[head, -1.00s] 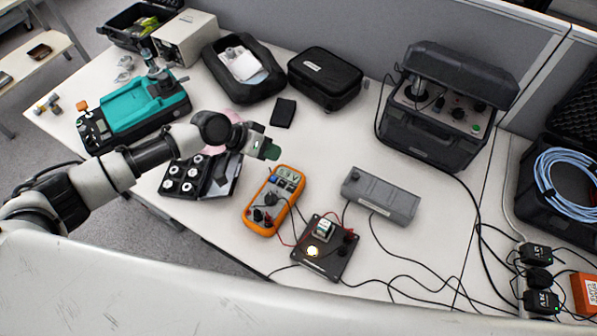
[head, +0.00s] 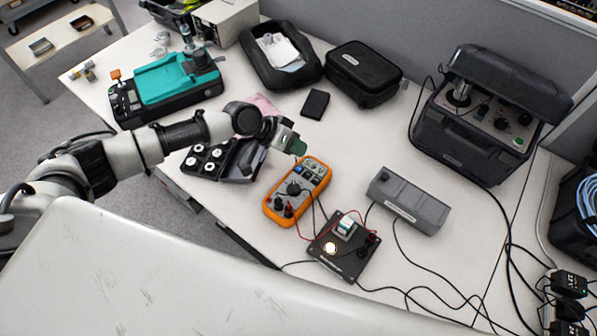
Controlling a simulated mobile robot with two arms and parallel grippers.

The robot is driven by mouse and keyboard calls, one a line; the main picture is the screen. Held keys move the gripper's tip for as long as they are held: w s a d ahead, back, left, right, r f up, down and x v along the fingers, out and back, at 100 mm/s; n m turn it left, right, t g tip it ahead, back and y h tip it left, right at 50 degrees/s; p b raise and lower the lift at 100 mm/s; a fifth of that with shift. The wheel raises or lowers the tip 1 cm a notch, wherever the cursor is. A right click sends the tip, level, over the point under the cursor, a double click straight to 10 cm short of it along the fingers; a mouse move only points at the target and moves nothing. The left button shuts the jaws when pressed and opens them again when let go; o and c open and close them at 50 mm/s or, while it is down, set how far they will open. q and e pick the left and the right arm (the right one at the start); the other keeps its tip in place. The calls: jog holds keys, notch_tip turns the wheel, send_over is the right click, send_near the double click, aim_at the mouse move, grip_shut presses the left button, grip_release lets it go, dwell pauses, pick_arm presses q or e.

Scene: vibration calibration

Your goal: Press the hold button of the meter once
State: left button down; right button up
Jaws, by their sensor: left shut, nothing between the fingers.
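The meter (head: 281,209) is an orange handheld multimeter lying on the table, with a dial, dark and blue buttons and a display at its far end. Leads run from its near end to a black board (head: 345,249) with a lit yellow lamp. The hold button is too small to identify. My right gripper is not in view.
A grey box (head: 408,203) lies right of the meter. An open black case of round weights (head: 205,161) lies left, under my left arm. A black instrument case (head: 474,130) stands at the right. Cables cross the front right of the table.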

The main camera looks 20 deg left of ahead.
aim_at(298, 167)
pick_arm(q)
notch_tip(298, 167, down, 4)
jog(key=shift+f+b, duration=0.1)
jog(key=shift+b, duration=1.1)
jog(key=shift+f, duration=0.1)
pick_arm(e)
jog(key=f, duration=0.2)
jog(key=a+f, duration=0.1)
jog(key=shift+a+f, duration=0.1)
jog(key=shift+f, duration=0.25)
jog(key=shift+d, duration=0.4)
pick_arm(q)
jog(key=shift+f, duration=0.1)
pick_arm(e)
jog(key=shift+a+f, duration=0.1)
pick_arm(q)
jog(key=shift+f+b, duration=0.2)
jog(key=shift+b, duration=0.15)
jog(key=shift+f, duration=0.15)
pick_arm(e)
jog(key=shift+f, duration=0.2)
